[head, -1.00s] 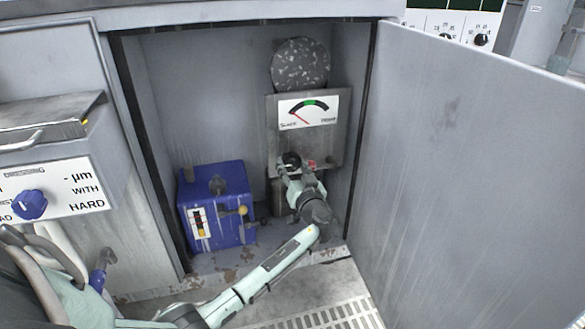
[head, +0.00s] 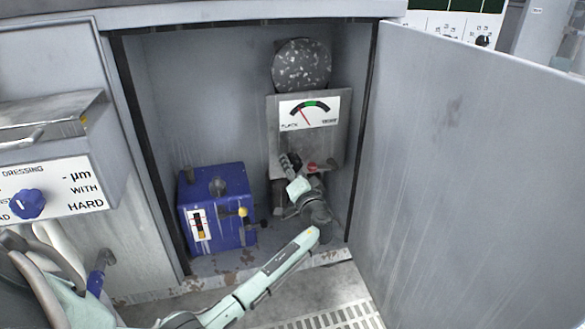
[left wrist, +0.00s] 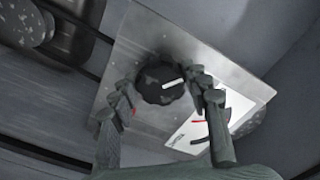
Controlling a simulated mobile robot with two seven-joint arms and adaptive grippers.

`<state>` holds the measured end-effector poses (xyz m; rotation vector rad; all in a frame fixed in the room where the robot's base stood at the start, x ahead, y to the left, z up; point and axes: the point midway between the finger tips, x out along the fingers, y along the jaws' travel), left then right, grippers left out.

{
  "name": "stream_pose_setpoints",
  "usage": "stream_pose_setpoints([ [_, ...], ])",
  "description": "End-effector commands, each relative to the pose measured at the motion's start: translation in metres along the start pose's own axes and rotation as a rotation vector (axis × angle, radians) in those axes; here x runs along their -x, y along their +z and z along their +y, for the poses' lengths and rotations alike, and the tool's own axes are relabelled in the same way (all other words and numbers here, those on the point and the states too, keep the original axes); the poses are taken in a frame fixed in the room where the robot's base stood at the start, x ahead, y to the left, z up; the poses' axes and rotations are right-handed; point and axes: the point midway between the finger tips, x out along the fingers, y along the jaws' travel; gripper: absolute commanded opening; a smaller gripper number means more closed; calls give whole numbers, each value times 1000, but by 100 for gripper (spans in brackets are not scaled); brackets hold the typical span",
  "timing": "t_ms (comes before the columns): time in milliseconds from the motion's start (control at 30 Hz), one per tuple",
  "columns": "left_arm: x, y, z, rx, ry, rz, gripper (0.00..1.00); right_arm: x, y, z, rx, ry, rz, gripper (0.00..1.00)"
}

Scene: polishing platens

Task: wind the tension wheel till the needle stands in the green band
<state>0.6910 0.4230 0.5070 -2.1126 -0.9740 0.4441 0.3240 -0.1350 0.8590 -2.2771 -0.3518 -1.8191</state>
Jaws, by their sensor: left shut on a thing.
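The tension wheel (left wrist: 158,84) is a dark round knob with a white mark on a grey metal plate (left wrist: 125,62). My left gripper (left wrist: 161,80) is shut on it, with a finger at each side. In the head view my left gripper (head: 291,163) covers most of the wheel. Above it is the white gauge (head: 328,117) with a green band (head: 316,104) at the top of its arc. The red needle (head: 305,116) leans up and left, outside the green band on its slack side. My right gripper is out of view.
A blue box (head: 228,232) with a yellow-knobbed lever stands left of my arm in the cabinet. A speckled dark disc (head: 301,65) is above the gauge. The open door (head: 460,180) bounds the right side. A red part (head: 312,166) sits beside the wheel.

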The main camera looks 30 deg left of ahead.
Motion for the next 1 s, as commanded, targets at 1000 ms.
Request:
stream_pose_setpoints([
  [1000,11,0,1,-19,2,1,55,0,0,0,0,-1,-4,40],
])
